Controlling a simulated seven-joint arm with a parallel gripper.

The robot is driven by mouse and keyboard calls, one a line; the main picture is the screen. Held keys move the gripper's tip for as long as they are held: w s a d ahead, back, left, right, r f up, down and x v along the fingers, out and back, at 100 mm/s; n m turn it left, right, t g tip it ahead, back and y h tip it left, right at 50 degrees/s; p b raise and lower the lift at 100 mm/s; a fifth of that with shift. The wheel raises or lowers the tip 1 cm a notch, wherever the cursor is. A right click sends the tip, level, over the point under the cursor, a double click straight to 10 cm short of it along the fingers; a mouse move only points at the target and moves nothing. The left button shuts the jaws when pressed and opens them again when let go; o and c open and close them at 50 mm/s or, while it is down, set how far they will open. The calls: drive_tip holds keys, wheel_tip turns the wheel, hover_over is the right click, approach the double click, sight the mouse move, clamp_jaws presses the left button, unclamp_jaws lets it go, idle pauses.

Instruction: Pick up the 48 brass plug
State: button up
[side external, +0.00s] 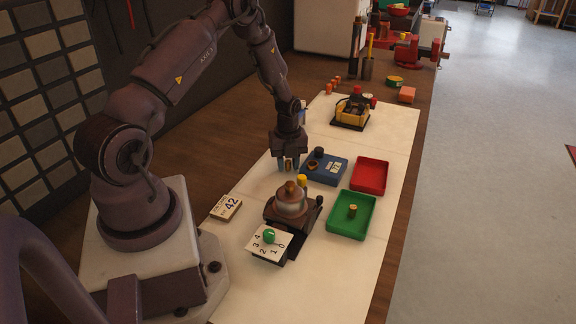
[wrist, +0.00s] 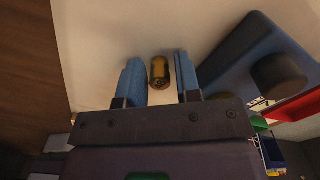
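A brass plug (wrist: 159,72) shows in the wrist view between the two blue fingers of my gripper (wrist: 159,78), with a gap on each side. Its marking is too small to read. My gripper is open and points down at the white work surface. In the side view my gripper (side external: 289,163) is just left of the blue scale (side external: 325,170), with a brass-coloured piece showing between its fingers. Another small brass piece (side external: 352,210) stands in the green tray (side external: 338,232). I cannot tell from its look whether it bears a number.
A red tray (side external: 370,174) lies right of the scale. A device with a rounded metal top (side external: 290,202) and a numbered dial card (side external: 268,243) stands in front. A card reading 42 (side external: 227,207) lies at left. A yellow motorcycle-lift-like fixture (side external: 351,112) stands farther back.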

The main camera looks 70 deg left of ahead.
clamp_jaws()
drive_tip(key=shift+r, duration=0.15)
